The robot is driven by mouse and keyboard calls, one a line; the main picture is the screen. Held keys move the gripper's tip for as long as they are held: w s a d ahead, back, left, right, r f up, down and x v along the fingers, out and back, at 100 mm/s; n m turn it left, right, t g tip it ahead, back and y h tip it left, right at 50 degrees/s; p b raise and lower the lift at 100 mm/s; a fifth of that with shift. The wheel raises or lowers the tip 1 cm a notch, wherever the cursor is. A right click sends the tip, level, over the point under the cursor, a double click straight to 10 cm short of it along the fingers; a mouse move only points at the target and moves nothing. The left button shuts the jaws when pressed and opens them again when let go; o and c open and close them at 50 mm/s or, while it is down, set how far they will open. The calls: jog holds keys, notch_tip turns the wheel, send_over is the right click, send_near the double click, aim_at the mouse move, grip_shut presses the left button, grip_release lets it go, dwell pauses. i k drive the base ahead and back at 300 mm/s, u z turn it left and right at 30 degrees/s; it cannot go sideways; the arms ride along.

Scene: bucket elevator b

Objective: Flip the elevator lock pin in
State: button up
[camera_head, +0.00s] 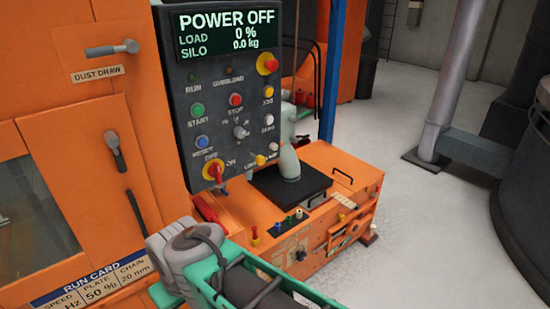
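No part that I can clearly make out as the elevator lock pin shows. A black control panel (218,130) stands upright in the middle, with a lit display reading POWER OFF, LOAD 0 % and SILO 0.0 kg. A red rotary switch (215,172) on a yellow plate is marked OFF and ON. My grey and green arm links cross the bottom of the view, in front of and below the panel. My gripper's fingertips are not in view.
An orange cabinet (75,125) with grey handles fills the left. Behind the panel stands a low orange unit (345,180) with a black plate (268,190), black handles and small coloured knobs. Grey floor (430,240) is open at the right, before a pipe post (455,75) and a dark tank (530,165).

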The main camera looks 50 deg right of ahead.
aim_at(260, 160)
jog(key=z, duration=0.5)
jog(key=i, duration=0.4)
jog(key=u, duration=0.2)
